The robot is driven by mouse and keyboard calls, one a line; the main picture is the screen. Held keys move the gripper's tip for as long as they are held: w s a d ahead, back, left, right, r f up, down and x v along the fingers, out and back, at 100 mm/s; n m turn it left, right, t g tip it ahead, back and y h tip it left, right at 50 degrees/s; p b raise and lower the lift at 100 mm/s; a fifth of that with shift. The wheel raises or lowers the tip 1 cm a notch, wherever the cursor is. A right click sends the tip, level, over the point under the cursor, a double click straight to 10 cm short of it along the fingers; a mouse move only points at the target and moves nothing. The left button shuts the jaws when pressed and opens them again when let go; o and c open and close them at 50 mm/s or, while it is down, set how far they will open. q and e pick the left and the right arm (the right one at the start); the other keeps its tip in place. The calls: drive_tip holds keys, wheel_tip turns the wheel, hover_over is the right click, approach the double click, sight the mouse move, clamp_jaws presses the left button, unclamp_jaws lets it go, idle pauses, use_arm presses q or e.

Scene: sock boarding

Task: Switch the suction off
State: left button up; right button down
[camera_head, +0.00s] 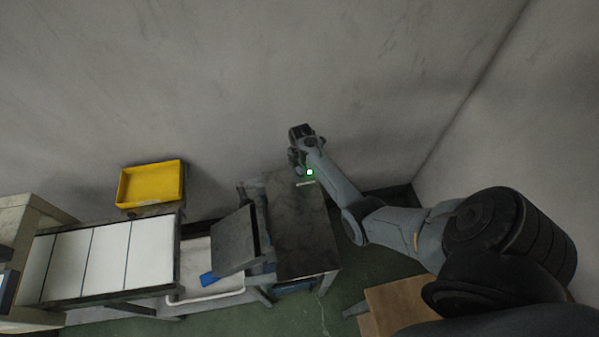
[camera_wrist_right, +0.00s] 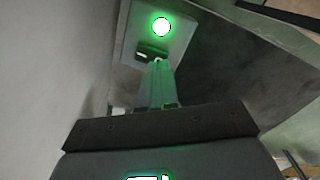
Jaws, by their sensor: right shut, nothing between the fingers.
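The suction switch box shows in the right wrist view as a pale plate (camera_wrist_right: 181,40) with a glowing green lamp (camera_wrist_right: 161,27) and a small dark switch (camera_wrist_right: 146,51) below it. In the head view the lamp (camera_head: 310,172) glows green at the far end of the dark table. My right gripper (camera_wrist_right: 157,64) is shut and empty, its fingertips right at the switch; whether they touch it I cannot tell. In the head view this gripper (camera_head: 297,164) is small and partly hidden by its wrist. My left gripper is not in view.
A tilted grey panel (camera_head: 235,240), a white tray (camera_head: 205,285), a yellow bin (camera_head: 150,184) and a white-topped conveyor (camera_head: 100,258) stand to the left. A wooden surface (camera_head: 395,303) is at lower right. The wall is close behind.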

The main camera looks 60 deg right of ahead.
drive_tip(key=shift+f+b, duration=0.3)
drive_tip(key=shift+f, duration=0.15)
idle(0.7)
drive_tip(key=shift+f+b, duration=0.3)
drive_tip(key=shift+f, duration=0.2)
drive_tip(key=shift+r, duration=0.1)
wheel_tip(320, 180, up, 4)
drive_tip(key=p, duration=0.4)
drive_tip(key=shift+f, duration=0.2)
drive_tip(key=shift+r+p, duration=1.65)
drive_tip(key=shift+p, duration=0.3)
